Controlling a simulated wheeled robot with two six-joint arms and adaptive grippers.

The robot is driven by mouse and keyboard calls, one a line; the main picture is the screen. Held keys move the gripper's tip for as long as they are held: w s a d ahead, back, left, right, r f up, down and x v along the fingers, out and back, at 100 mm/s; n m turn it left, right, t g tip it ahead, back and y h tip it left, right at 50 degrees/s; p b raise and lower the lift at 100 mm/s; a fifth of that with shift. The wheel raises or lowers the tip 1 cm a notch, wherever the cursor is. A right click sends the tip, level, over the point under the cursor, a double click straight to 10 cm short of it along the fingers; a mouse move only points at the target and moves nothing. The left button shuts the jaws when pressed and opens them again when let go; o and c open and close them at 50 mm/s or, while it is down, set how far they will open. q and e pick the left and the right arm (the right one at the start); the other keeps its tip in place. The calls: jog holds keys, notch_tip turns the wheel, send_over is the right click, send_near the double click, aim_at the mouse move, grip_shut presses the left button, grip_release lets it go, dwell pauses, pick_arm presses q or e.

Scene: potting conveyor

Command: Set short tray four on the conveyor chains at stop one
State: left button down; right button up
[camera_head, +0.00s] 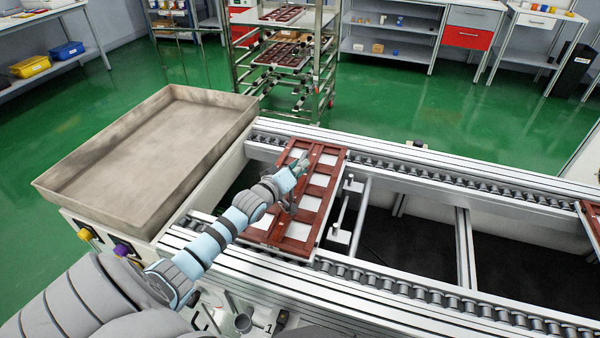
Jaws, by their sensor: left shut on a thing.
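A brown-red tray (322,180) with several pale square cells lies level across the gap between the two roller chain rails of the conveyor. Its far end is over the far rail (400,163) and its near end over the near rail (400,283). I cannot tell whether it rests on the chains or hangs just above them. My left gripper (290,205) is shut on the tray near its middle, and my arm hides part of its left side. A number 1 (268,327) marks the conveyor's near side. My right gripper is not in view.
A large empty beige bin (140,160) stands left of the tray. Metal stop hardware (345,215) sits just right of it. The rails further right are clear up to another brown tray (592,215) at the right edge. A rack (285,55) with more trays stands behind.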

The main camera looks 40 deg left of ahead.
pick_arm(q)
jog(key=shift+r, duration=0.15)
jog(key=c, duration=1.6)
grip_release()
